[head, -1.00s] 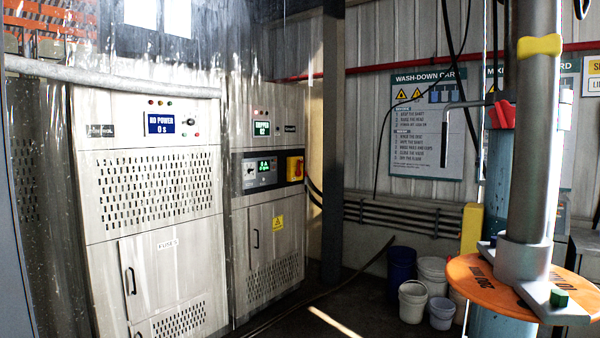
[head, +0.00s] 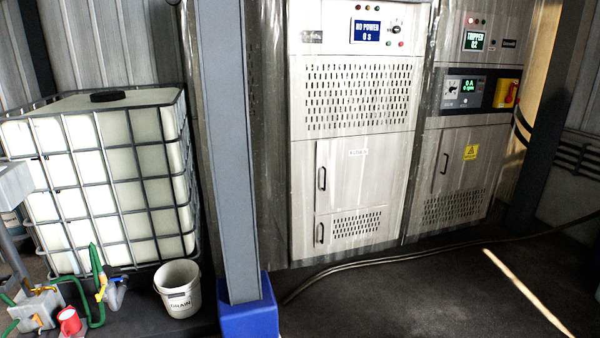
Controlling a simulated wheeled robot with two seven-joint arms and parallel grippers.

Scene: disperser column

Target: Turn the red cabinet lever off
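The red cabinet lever (head: 512,94) is a red rotary handle on a yellow plate. It sits at the right end of the dark control panel (head: 478,92) on the right-hand grey cabinet (head: 460,165). The handle looks tilted, but it is too small to tell its exact position. Beside it a small green display reads 0 A, and the screen above (head: 474,41) reads TRIPPED. Neither of my grippers shows in the head view.
A taller cabinet (head: 352,150) with a NO POWER screen stands to the left. A grey post with a blue base (head: 248,318) stands in front. A caged white tank (head: 100,180) and a drain bucket (head: 180,290) are at left. A cable (head: 400,258) crosses the otherwise clear floor.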

